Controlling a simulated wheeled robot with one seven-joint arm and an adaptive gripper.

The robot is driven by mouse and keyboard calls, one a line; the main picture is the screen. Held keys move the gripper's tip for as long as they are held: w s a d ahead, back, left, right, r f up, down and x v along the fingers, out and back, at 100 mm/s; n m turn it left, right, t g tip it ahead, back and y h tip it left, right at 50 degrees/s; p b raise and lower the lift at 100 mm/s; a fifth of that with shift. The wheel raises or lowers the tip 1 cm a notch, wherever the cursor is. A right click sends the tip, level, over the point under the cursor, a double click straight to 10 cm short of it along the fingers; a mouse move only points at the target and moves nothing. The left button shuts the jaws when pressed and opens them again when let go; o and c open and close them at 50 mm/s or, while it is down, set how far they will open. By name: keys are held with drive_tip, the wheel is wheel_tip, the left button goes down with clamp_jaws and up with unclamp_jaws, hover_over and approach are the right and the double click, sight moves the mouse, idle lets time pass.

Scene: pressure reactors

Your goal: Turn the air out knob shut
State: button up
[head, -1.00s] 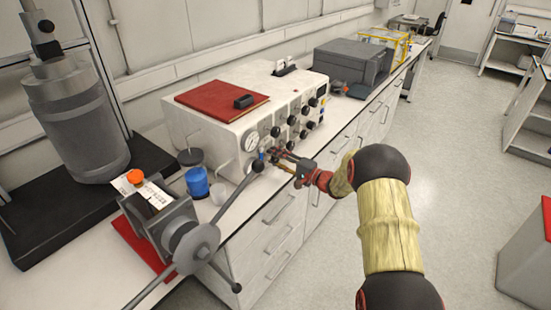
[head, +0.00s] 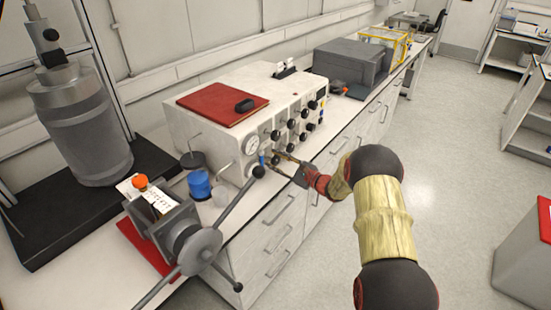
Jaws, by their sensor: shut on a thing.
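The white control box (head: 215,140) stands on the bench, with black knobs (head: 291,123) in rows on its front panel. My gripper (head: 274,160) is at the lower left part of that panel, just right of the round gauge (head: 251,144). Its two fingers are spread around a small knob low on the panel and are shut on it. The fingers mostly hide this knob. The labels are too small to read, so I cannot tell by name which one is the air out knob.
A spoked handwheel (head: 199,247) with a black-tipped lever stands close left of my gripper. A red book (head: 222,103) lies on top.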

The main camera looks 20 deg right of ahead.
drive_tip(key=m+p, duration=0.2)
drive_tip(key=m, duration=0.2)
drive_tip(key=shift+f+m, duration=0.1)
drive_tip(key=shift+m, duration=0.3)
idle(0.4)
drive_tip(key=o, duration=1.2)
drive_tip(key=shift+c, duration=0.2)
drive_tip(key=shift+s, duration=0.1)
drive_tip(key=v, duration=1.2)
